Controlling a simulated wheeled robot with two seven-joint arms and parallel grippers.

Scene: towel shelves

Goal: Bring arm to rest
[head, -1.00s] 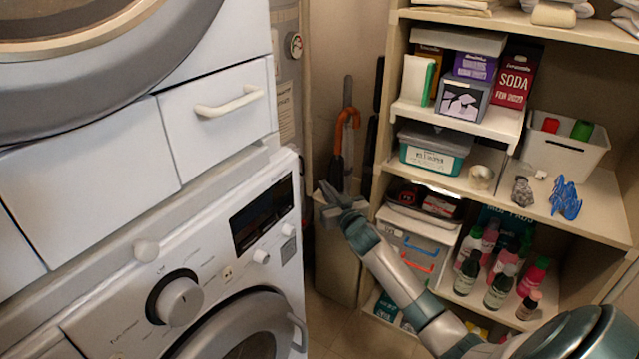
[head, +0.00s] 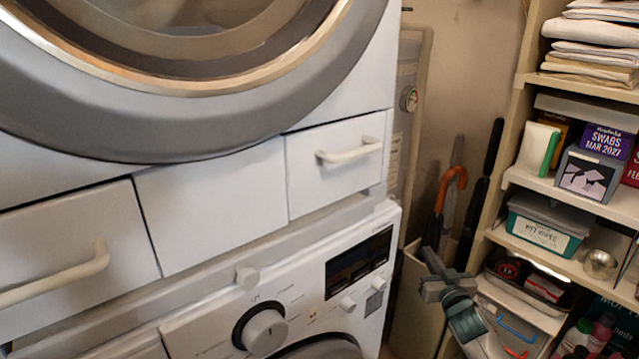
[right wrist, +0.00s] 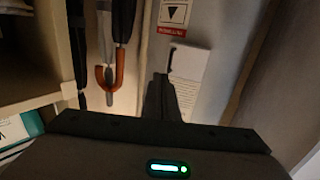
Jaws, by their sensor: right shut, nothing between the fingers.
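My right gripper (head: 430,262) is in the lower right of the head view, in front of the gap between the washer and the shelf unit. It is shut and empty. In the right wrist view its dark fingers (right wrist: 163,95) are together and point toward the wall. My right forearm runs down out of the head view at the bottom. My left gripper is not in view.
A white washer (head: 210,335) and a dryer (head: 375,75) above it fill the left. Shelves (head: 510,178) with boxes and towels (head: 590,50) stand at the right, close to my right arm. An orange-handled umbrella (head: 442,190) stands in a bin (head: 412,300) behind the gripper.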

